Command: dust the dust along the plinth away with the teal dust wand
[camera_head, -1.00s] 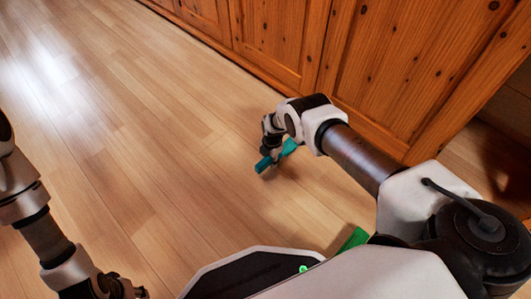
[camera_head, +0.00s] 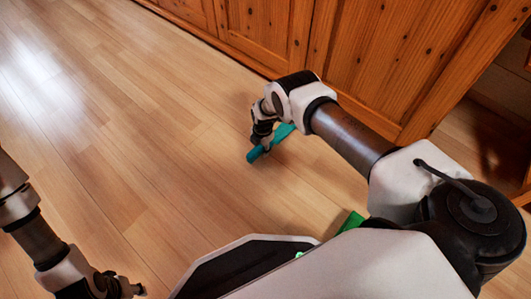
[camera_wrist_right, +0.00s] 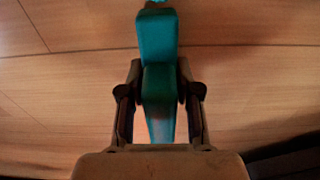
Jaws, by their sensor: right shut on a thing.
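The teal dust wand (camera_head: 256,154) is in my right gripper (camera_head: 263,138), held low over the wooden floor in front of the pine cabinet. In the right wrist view the wand (camera_wrist_right: 157,38) runs up from between the two fingers of the right gripper (camera_wrist_right: 160,88), which are shut on it. Its far end is cut off at the top of that view. The plinth (camera_head: 236,52) runs along the foot of the cabinet, apart from the wand. I cannot make out any dust on it. My left gripper (camera_head: 122,288) hangs at the bottom left; its jaws are unclear.
The pine cabinet (camera_head: 400,60) fills the upper right, with a dark recess (camera_head: 480,125) beyond its near corner. Open floor (camera_head: 130,130) lies to the left and middle. A green piece (camera_head: 350,222) shows by my base; I cannot tell what it is.

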